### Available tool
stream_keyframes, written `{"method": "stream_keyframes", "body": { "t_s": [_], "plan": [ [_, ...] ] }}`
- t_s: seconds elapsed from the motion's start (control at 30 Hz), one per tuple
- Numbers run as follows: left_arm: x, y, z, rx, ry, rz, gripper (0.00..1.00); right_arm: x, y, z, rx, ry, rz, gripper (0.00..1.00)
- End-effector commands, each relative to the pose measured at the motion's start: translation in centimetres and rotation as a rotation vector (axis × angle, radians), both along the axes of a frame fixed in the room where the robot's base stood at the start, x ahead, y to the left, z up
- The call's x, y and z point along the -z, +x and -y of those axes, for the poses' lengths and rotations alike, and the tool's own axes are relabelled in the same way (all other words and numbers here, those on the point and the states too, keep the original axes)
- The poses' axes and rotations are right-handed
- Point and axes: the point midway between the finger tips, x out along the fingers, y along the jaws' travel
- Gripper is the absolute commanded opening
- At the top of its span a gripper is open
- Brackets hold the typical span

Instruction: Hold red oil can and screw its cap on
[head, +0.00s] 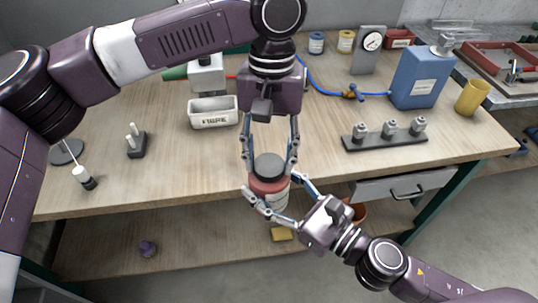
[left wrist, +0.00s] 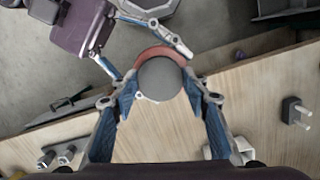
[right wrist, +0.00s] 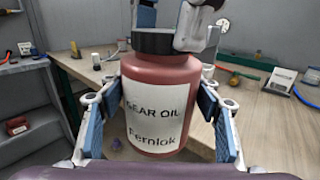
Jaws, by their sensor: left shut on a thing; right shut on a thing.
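The red oil can (head: 266,186) is upright in front of the bench edge, in the air. Its white label reads "GEAR OIL Fernlok" in the right wrist view (right wrist: 157,112). My right gripper (head: 272,188) is shut around the can's body from the lower right. The dark round cap (head: 268,164) is at the can's top, centred over it; it also shows in the left wrist view (left wrist: 160,80). My left gripper (head: 268,162) comes from above and is shut on the cap. The cap hides the can's neck and thread, so I cannot tell how far it is screwed.
The wooden bench (head: 200,170) lies behind the can. On it are a white labelled bin (head: 213,119), a dark rack with several fittings (head: 385,139), a blue jug (head: 421,78) and a yellow cup (head: 472,98). A drawer (head: 400,187) hangs under the bench at right.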

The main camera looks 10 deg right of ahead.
Motion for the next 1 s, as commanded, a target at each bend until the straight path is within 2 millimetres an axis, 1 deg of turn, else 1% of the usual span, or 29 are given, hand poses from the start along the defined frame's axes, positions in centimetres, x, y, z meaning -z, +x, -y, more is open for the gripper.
{"method": "stream_keyframes", "body": {
  "t_s": [0.1,1.0],
  "plan": [
    [0.03,-0.07,0.11,0.224,0.000,-0.003,0.33,-0.05,-0.01,-0.02,0.000,0.001,0.001,0.00],
    [0.06,-0.01,-0.03,1.919,0.007,-0.004,0.33,0.01,-0.05,-0.03,-0.001,0.001,-0.001,0.00]
  ]
}}
